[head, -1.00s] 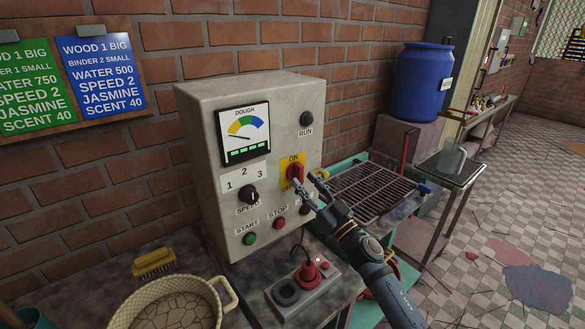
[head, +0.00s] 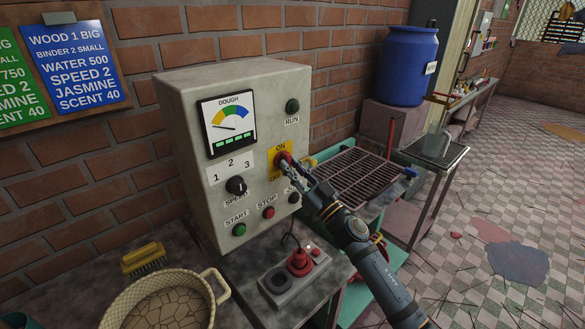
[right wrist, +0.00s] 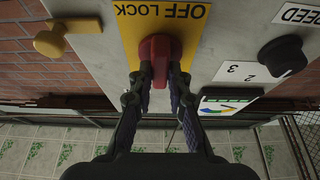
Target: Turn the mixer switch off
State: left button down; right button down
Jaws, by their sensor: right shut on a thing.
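The mixer switch is a red rotary knob (head: 283,160) on a yellow plate (head: 273,165) marked ON above and OFF below, on the front of the grey control box (head: 175,120). My right gripper (head: 286,167) is at the knob, its arm coming from the lower right. In the right wrist view the red knob (right wrist: 158,58) sits between the two fingertips (right wrist: 157,82), which are shut on it. Yellow plate lettering reading OFF LOCK shows there. The fingers partly cover the knob in the head view, and its exact angle is hard to read. My left gripper is out of view.
Close by on the box are a black speed knob (head: 236,186), a green start button (head: 239,229) and a red stop button (head: 268,212). A red plug in a socket block (head: 280,285) stands below. A wire rack (head: 355,177) lies to the right.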

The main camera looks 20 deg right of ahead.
jog(key=shift+n, duration=0.3)
jog(key=n+g+y+p, duration=0.1)
jog(key=n+y, duration=0.1)
jog(key=n, duration=0.1)
jog(key=shift+r+n, duration=0.15)
jog(key=shift+n, duration=0.25)
jog(key=n+g+y+p, duration=0.1)
jog(key=n, duration=0.2)
jog(key=n+g+y+p, duration=0.1)
jog(key=n+g+p, duration=0.1)
jog(key=n, duration=0.2)
jog(key=shift+d+n+y, duration=0.1)
jog(key=shift+n+y, duration=0.2)
jog(key=shift+y, duration=0.1)
jog(key=shift+n+g+p, duration=1)
jog(key=shift+n+p, duration=0.3)
jog(key=shift+n, duration=1.3)
jog(key=shift+n+g+p, duration=1)
jog(key=shift+n+p, duration=0.25)
jog(key=shift+n, duration=1.35)
